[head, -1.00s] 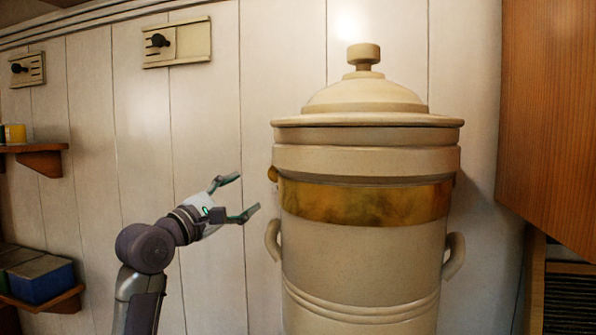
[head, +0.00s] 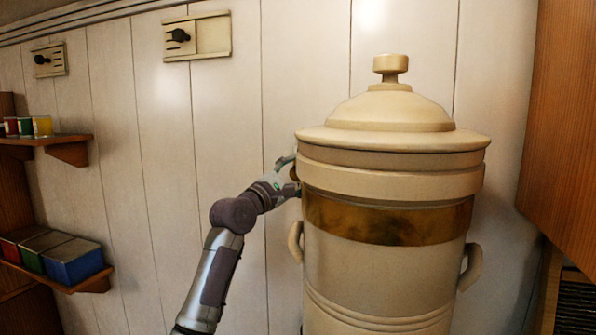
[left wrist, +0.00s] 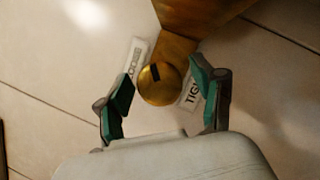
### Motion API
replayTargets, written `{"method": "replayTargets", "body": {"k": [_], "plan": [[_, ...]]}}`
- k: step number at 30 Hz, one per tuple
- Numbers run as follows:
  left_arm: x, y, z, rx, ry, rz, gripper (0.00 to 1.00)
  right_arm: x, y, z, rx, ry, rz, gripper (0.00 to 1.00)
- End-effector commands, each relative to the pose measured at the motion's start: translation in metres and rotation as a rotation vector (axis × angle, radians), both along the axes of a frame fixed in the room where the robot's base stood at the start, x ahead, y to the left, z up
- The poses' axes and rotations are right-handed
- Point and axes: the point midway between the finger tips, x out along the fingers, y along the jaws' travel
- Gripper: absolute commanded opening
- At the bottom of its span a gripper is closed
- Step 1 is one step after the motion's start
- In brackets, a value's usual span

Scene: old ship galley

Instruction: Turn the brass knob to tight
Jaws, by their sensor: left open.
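The round brass knob (left wrist: 160,86) shows in the left wrist view, with a dark mark near its top edge. It sits by a brass band (left wrist: 188,25). A pale label with "TIG" readable (left wrist: 191,94) lies right of the knob, partly hidden by a finger. Another pale label (left wrist: 135,60) lies to its upper left, its text hard to read. My left gripper (left wrist: 164,92) is open, one finger on each side of the knob; contact is not clear. In the head view my left gripper (head: 287,170) is at the left side of the large cream crock (head: 390,275).
The crock has a domed lid (head: 388,110), a brass band (head: 385,219) and side handles. Wooden shelves with boxes (head: 75,260) are at left. Two latch plates (head: 197,36) are on the panelled wall. A wooden cabinet (head: 565,130) is at right.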

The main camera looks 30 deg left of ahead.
Motion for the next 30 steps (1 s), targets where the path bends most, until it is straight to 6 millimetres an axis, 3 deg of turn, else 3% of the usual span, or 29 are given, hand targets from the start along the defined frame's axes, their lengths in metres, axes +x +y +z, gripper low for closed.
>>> {"method": "replayTargets", "body": {"k": [4,15,30], "plan": [[-0.0002,-0.0002,-0.0003,0.000,0.000,0.000,0.68,0.0014,-0.0022,-0.0003,-0.003,-0.002,0.001,0.40],[-0.0004,0.0000,-0.0005,0.000,0.000,0.000,0.08,0.0020,-0.0035,-0.0002,-0.004,-0.003,0.001,0.40],[-0.0006,0.0004,-0.0001,0.151,0.037,0.000,0.07,0.0021,-0.0027,-0.0002,-0.004,-0.003,0.002,0.40]]}}
